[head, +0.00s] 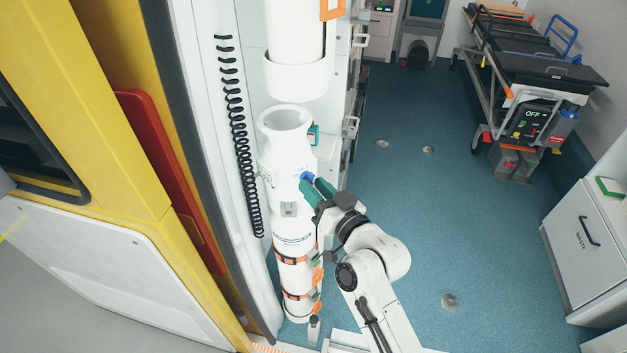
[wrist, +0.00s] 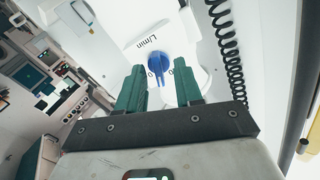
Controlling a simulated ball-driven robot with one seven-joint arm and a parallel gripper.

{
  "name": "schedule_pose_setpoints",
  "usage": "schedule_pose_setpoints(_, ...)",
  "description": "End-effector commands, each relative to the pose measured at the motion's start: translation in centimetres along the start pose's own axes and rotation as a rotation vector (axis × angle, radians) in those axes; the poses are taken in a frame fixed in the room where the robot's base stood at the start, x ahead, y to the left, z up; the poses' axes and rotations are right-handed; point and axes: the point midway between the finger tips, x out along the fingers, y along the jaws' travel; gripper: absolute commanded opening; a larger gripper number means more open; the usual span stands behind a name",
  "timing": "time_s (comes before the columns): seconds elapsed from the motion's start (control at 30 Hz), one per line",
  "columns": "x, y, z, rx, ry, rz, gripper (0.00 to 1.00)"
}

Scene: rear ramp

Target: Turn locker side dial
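A blue dial (head: 306,177) sits on the side of a white cylinder-shaped unit (head: 285,145) beside the doorway. In the wrist view the blue dial (wrist: 158,64) has a narrow pointer-like grip and lies below the printed "L/min", with a "0" mark near it. My gripper (head: 318,188) reaches it from the lower right. In the wrist view my gripper (wrist: 160,76) has its two green fingers apart, one on each side of the dial's lower end. I see gaps between the fingers and the dial; whether the tips reach its depth I cannot tell.
A black coiled cord (head: 235,120) hangs left of the unit. The yellow vehicle side and red panel (head: 170,165) are further left. A stretcher (head: 530,70) stands at the back right, a white waste cabinet (head: 590,235) at the right. Blue floor (head: 450,220) between is clear.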

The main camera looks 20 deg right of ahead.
Motion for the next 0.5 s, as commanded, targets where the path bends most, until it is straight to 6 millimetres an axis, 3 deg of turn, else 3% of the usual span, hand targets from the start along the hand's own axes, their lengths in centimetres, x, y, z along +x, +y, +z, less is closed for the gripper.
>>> schedule_pose_setpoints(0.13,1.04,-0.01,-0.04,0.001,0.000,0.000,0.35)
schedule_pose_setpoints(0.43,1.24,0.02,0.02,0.000,0.000,0.001,0.35)
schedule_pose_setpoints(0.5,1.23,0.02,0.01,0.000,0.000,0.001,0.30)
